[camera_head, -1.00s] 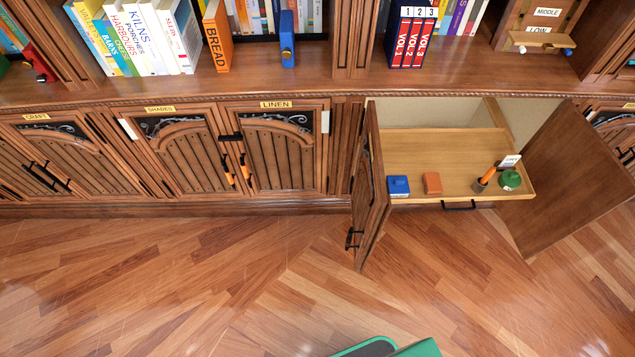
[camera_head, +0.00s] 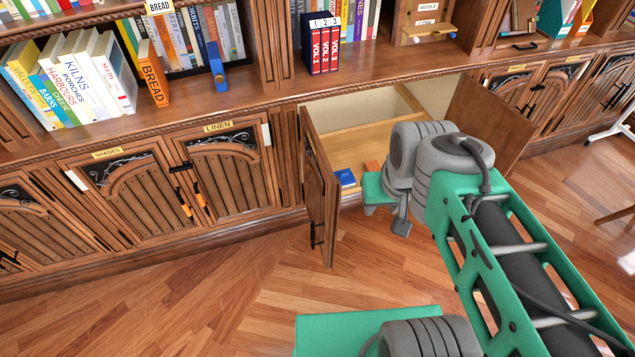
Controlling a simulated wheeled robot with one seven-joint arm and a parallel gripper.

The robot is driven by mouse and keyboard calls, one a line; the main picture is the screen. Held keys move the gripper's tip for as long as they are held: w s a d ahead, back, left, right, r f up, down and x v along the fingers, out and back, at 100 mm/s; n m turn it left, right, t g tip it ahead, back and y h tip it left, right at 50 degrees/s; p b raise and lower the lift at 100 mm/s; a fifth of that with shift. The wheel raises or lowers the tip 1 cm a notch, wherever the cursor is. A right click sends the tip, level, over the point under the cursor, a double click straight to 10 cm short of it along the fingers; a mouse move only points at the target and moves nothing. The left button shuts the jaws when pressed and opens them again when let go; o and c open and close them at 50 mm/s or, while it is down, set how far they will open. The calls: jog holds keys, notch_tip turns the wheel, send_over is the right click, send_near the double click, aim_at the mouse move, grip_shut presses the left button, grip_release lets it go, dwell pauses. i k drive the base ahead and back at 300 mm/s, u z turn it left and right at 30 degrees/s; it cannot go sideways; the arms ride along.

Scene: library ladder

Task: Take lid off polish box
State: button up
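A small blue box (camera_head: 345,179) stands near the front left of the pull-out tray (camera_head: 350,140) in the open cabinet; I cannot tell for sure that it is the polish box. An orange block (camera_head: 373,166) beside it is partly covered by my arm. My arm reaches in from the right, and my gripper (camera_head: 401,226) seems to be the grey part hanging at its end, at the tray's front, right of the blue box. Its fingers are not clear, and I see nothing held. The tray's right part, with what stood there, is hidden behind my arm.
The cabinet's left door (camera_head: 318,190) stands open towards me, close to the blue box. The right door (camera_head: 490,118) is open behind my arm. Books, including three red-spined volumes (camera_head: 322,45), stand on the shelf above. The wooden floor (camera_head: 250,290) in front is clear.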

aim_at(345, 177)
jog(key=z, duration=1.05)
jog(key=i, duration=2.1)
jog(key=u, duration=4.35)
